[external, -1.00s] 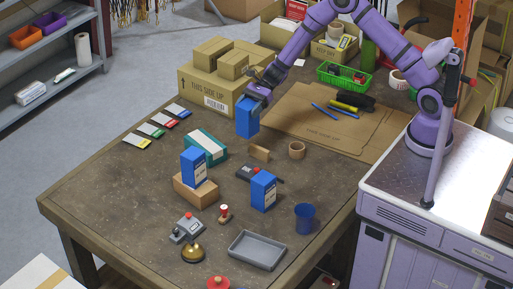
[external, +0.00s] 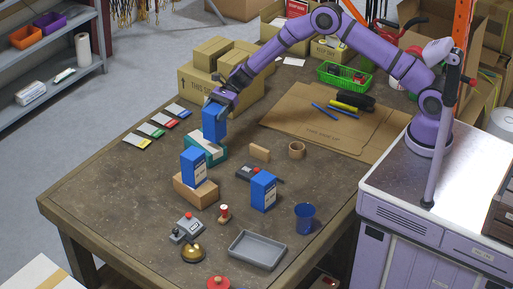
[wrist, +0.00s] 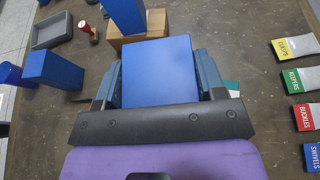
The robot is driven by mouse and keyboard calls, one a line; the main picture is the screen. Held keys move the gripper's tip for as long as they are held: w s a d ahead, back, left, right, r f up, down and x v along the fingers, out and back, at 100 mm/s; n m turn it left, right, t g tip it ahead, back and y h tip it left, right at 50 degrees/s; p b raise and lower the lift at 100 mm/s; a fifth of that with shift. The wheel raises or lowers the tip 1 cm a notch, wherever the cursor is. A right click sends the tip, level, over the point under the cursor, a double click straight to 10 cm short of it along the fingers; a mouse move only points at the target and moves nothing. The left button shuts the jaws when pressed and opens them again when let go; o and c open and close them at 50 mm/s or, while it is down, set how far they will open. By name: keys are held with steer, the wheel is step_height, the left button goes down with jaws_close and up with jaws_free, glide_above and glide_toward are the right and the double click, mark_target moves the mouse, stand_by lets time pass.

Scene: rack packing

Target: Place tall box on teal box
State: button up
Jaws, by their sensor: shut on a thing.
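My gripper (external: 219,100) is shut on a tall blue box (external: 214,124), which it holds upright from above. In the wrist view the box (wrist: 160,72) sits between the two fingers. In the external view the held box overlaps the teal box (external: 206,151), which lies flat on the table. I cannot tell whether the two touch. The held box hides part of the teal box, and in the wrist view only a teal sliver (wrist: 232,86) shows beside the right finger.
A second blue box (external: 193,166) stands on a brown box (external: 196,192), close in front of the teal box. A third blue box (external: 263,190) stands on the table. Coloured label cards (external: 165,124) lie to the left. Stacked cartons (external: 235,95) stand behind.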

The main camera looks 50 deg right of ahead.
mark_target(205, 126)
steer(key=shift+w+a+f, duration=0.1)
steer(key=shift+w+a, duration=0.05)
steer(key=shift+w, duration=0.3)
steer(key=shift+w+a+f, duration=0.1)
steer(key=shift+w+a, duration=0.05)
steer(key=shift+w, duration=0.3)
steer(key=shift+f, duration=1.6)
steer(key=shift+f, duration=0.1)
steer(key=o, duration=1.1)
steer(key=v, duration=1.2)
steer(key=shift+r, duration=0.25)
